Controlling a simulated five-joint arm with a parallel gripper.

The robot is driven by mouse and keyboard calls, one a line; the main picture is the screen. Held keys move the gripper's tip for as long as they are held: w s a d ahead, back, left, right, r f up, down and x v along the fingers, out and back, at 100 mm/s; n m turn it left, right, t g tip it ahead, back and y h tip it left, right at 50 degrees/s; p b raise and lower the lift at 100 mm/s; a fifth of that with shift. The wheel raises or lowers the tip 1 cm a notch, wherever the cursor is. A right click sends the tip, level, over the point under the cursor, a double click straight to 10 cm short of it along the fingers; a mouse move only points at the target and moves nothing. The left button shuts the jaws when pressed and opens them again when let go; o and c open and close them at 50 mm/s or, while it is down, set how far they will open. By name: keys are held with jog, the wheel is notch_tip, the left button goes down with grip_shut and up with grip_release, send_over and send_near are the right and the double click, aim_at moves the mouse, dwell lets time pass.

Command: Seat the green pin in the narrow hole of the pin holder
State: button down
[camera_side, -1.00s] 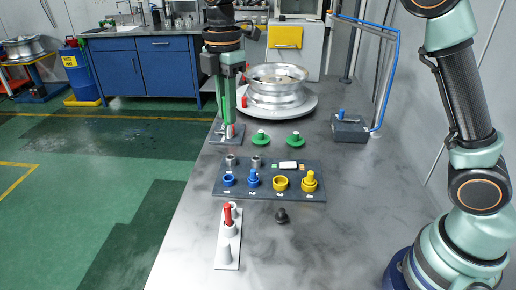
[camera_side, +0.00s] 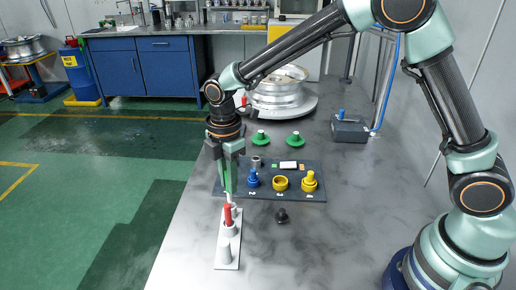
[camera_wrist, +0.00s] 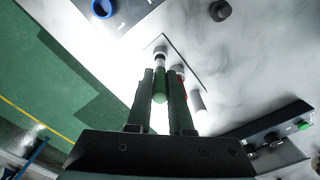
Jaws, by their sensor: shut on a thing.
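My gripper (camera_side: 228,186) is shut on the green pin (camera_wrist: 160,88), which hangs tip-down between the fingers. The pin holder (camera_side: 226,265) is a pale narrow plate with upright sockets, near the table's left edge. A red pin (camera_side: 228,214) stands in its middle socket, and the near socket (camera_side: 226,254) looks empty. My gripper is over the holder's far end, just behind the red pin. In the wrist view the pin's pale tip lines up with the far socket (camera_wrist: 160,52). I cannot tell whether the tip is inside it.
A dark tray (camera_side: 318,194) with blue and yellow rings and pegs lies behind the holder. A black knob (camera_side: 282,215) lies to the right.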

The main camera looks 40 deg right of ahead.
aim_at(230, 201)
jog(key=shift+f, duration=2.4)
jog(key=shift+f, duration=0.15)
jog(key=c, duration=0.8)
grip_release()
